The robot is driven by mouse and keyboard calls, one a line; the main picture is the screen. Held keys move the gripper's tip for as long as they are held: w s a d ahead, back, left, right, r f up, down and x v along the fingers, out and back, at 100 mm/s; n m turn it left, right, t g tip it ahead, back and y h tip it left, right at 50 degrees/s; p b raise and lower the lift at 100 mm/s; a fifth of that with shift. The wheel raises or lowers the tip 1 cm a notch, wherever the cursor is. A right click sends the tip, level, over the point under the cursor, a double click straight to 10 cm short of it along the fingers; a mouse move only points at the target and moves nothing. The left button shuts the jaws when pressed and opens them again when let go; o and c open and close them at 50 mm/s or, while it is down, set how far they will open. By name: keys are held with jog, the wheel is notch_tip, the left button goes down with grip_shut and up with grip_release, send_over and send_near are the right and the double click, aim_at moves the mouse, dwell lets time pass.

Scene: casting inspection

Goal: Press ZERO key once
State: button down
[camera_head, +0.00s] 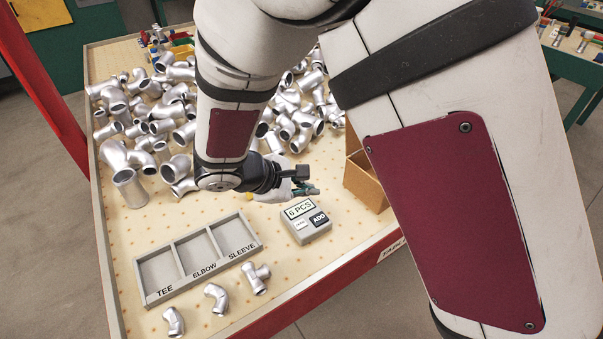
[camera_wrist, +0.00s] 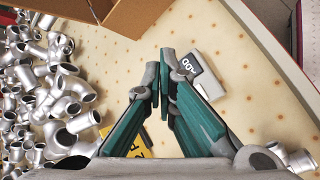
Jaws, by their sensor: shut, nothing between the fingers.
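The counter device (camera_head: 312,236) is a small grey box on the table with a display reading 6 PCS (camera_head: 299,208). It has a dark ADD key (camera_head: 319,219) and a smaller white key (camera_head: 300,225) whose lettering is too small to read, likely ZERO. My gripper (camera_head: 304,190) is just behind the device, above the table, with its fingers shut and empty. In the wrist view the teal fingers (camera_wrist: 160,72) meet near the device (camera_wrist: 207,80). Its dark ADD key (camera_wrist: 188,67) shows beside the right fingertip; the white key is hidden there.
A grey three-compartment tray (camera_head: 148,297) marked TEE, ELBOW and SLEEVE stands empty at left. Three castings (camera_head: 216,297) lie in front of it. A heap of metal fittings (camera_head: 150,120) fills the back. A cardboard box (camera_head: 366,182) stands right. A yellow item (camera_wrist: 140,147) is partly hidden by the fingers.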

jog(key=shift+a+f, duration=0.4)
jog(key=shift+f, duration=0.05)
jog(key=shift+f, duration=0.1)
jog(key=b, duration=0.4)
send_over(302, 226)
notch_tip(302, 226, down, 7)
jog(key=shift+r, duration=0.15)
jog(key=shift+f+b, duration=0.8)
jog(key=shift+f, duration=0.15)
jog(key=shift+f, duration=0.1)
dwell(0.4)
jog(key=shift+f+b, duration=0.3)
jog(key=shift+b, duration=0.1)
